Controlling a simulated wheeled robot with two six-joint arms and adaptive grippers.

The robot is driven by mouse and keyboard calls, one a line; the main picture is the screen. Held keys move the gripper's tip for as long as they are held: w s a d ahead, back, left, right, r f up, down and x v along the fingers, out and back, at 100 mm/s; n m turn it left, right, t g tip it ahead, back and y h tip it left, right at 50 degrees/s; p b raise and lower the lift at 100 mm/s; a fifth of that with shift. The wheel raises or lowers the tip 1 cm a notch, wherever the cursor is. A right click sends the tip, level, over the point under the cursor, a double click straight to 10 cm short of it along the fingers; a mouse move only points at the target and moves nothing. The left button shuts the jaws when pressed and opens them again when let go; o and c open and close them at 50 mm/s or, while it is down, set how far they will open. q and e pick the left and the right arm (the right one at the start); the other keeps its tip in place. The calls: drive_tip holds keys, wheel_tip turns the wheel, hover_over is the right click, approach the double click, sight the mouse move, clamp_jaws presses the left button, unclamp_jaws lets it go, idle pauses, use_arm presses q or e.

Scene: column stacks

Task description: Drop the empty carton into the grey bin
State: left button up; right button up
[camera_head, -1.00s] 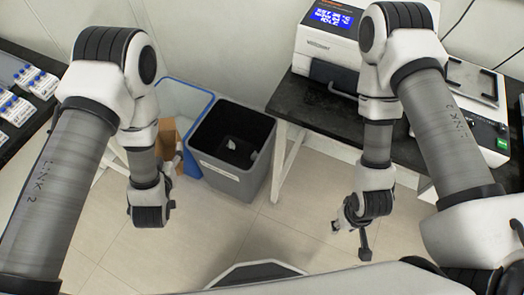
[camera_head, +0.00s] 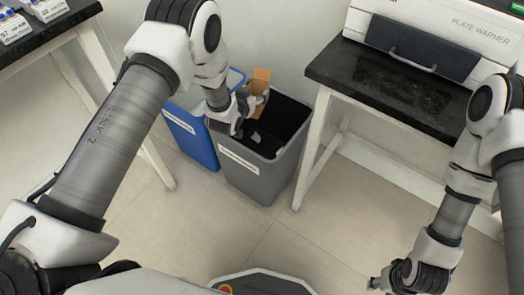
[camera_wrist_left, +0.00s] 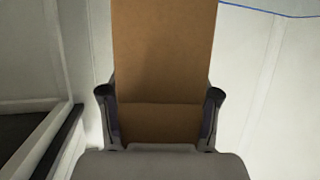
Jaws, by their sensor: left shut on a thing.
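The brown cardboard carton (camera_head: 262,77) is held up at the back left rim of the grey bin in the head view, partly hidden by my gripper. My left gripper (camera_head: 252,99) is shut on it. In the left wrist view the carton (camera_wrist_left: 162,45) stands between the two fingers (camera_wrist_left: 160,100). The grey bin (camera_head: 258,176) stands on the floor with its dark opening upward and a white label on its front. Pale scraps lie inside it. My right gripper (camera_head: 380,284) is low at the bottom right, empty as far as I see; its finger gap is unclear.
A blue bin (camera_head: 190,135) stands against the grey bin's left side. A black-topped bench (camera_head: 385,85) with a plate warmer (camera_head: 440,40) is to the right. Another bench (camera_head: 60,35) with labelled boxes is at the upper left. The floor in front is clear.

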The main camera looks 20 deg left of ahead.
use_arm(q)
wheel_tip(320, 180, down, 3)
drive_tip(key=shift+r+b, duration=0.15)
drive_tip(key=shift+b, duration=0.45)
use_arm(e)
wheel_tip(320, 180, down, 2)
drive_tip(key=shift+f, duration=0.1)
use_arm(q)
drive_tip(key=shift+r, duration=0.1)
drive_tip(key=o, duration=1.1)
drive_tip(key=v, duration=1.2)
drive_tip(key=shift+r, duration=0.1)
